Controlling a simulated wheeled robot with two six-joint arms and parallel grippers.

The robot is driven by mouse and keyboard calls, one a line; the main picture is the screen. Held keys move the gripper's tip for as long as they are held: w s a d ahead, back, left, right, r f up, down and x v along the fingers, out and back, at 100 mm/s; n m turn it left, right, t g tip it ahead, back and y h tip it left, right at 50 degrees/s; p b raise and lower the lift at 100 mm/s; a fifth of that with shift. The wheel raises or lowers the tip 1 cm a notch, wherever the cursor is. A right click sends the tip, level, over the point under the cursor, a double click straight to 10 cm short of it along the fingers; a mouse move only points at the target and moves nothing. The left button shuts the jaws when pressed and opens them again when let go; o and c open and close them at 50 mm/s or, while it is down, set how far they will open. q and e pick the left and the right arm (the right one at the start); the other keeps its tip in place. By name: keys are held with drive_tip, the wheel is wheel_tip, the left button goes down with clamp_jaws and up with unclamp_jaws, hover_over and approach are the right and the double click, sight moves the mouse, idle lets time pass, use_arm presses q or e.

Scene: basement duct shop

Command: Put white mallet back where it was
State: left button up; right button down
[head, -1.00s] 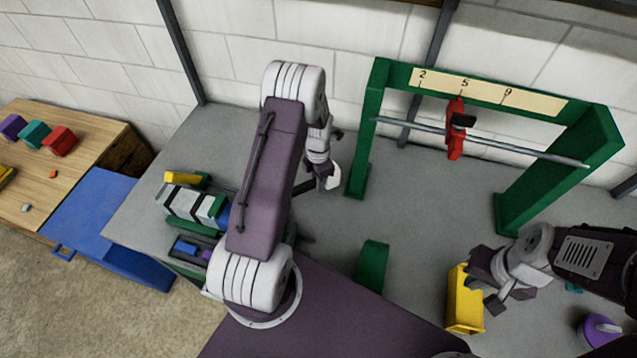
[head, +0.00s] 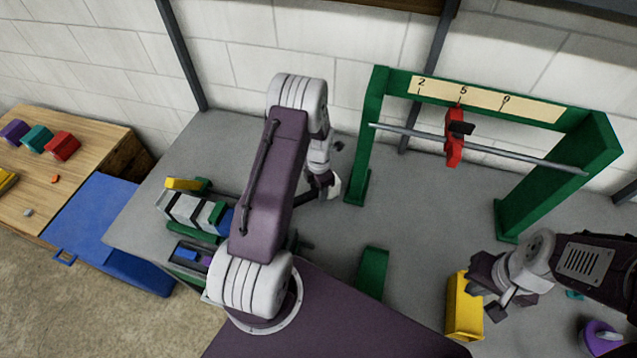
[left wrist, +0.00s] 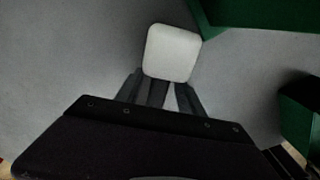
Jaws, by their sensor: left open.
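The white mallet shows in the left wrist view as a pale, rounded square head (left wrist: 172,52) just beyond the fingertips. A narrow pale strip shows between the fingers, perhaps its handle. My left gripper (left wrist: 163,92) is open, close against the mallet head; I cannot tell whether they touch. In the head view my left gripper (head: 322,184) is low over the grey bench beside the green frame's left foot, partly hidden by my own arm. A white patch there looks like the mallet (head: 332,187). My right gripper (head: 492,293) is beside a yellow box (head: 462,307); its finger opening is unclear.
A green frame (head: 378,120) with a rod and red slider (head: 454,140) stands at the bench's back right. A green block (head: 372,273) lies in front. Coloured parts and a tray (head: 190,253) crowd the left side. A purple round object (head: 600,338) is at right.

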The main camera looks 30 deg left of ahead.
use_arm(q)
wheel_tip(320, 180, up, 12)
drive_tip(key=b, duration=0.2)
drive_tip(key=shift+f, duration=0.15)
drive_tip(key=shift+f, duration=0.1)
